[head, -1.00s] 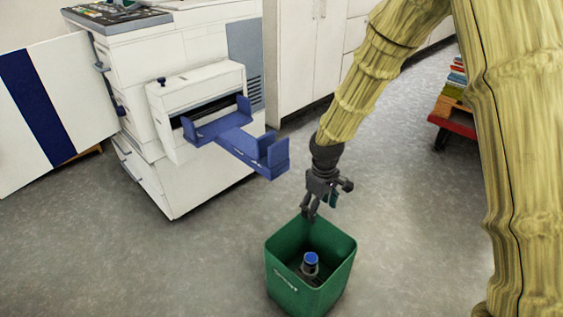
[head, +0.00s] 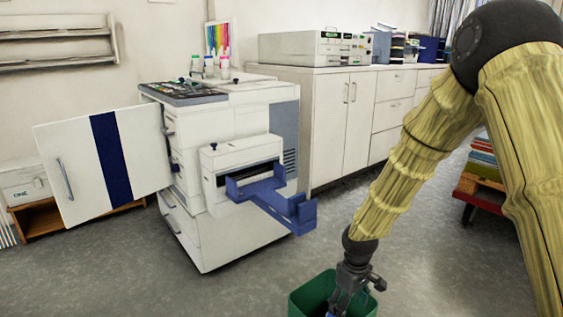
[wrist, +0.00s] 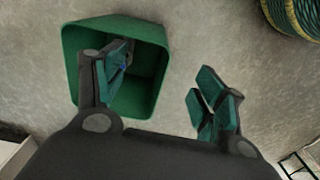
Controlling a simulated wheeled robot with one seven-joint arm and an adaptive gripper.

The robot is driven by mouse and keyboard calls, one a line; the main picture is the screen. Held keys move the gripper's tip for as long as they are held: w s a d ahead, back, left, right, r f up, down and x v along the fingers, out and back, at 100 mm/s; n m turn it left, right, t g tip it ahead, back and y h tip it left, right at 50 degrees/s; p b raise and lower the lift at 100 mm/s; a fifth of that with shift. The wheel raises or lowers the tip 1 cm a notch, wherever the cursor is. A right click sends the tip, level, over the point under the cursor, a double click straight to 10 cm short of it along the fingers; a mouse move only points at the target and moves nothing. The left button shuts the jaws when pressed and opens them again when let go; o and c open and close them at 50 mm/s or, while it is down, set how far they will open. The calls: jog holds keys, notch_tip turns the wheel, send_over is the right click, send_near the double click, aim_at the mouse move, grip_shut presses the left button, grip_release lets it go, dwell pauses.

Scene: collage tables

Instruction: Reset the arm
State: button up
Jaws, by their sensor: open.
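My gripper (head: 350,292) hangs at the end of my arm, pointing down over the green bin (head: 308,295) at the bottom of the head view. In the wrist view my gripper (wrist: 165,88) has its two green-padded fingers spread wide apart, with nothing between them. The left finger overlaps the open mouth of the bin (wrist: 78,45); the right finger is over bare floor beside it. A dark object with a bit of blue shows inside the bin, mostly hidden behind the left finger.
A white copier (head: 235,215) with a blue output tray (head: 270,200) stands left of my arm, its side door (head: 70,170) open. White cabinets (head: 335,130) line the back. A red cart (head: 482,195) with stacked items is at right. Grey floor is clear at front left.

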jog(key=s+f+m+y, duration=0.1)
jog(key=s+f+m, duration=0.3)
jog(key=s+f, duration=1.25)
jog(key=s+d+f+m, duration=0.1)
jog(key=s+f, duration=0.2)
jog(key=s, duration=0.3)
jog(key=s+d+f+m+h, duration=0.1)
jog(key=s+d+f, duration=0.15)
jog(key=s, duration=0.45)
jog(key=s+d+f+m, duration=0.1)
jog(key=s+f+m, duration=0.15)
jog(key=s, duration=0.35)
notch_tip(320, 180, up, 32)
jog(key=p, duration=3.3)
jog(key=shift+a+n, duration=0.15)
jog(key=shift+n, duration=0.3)
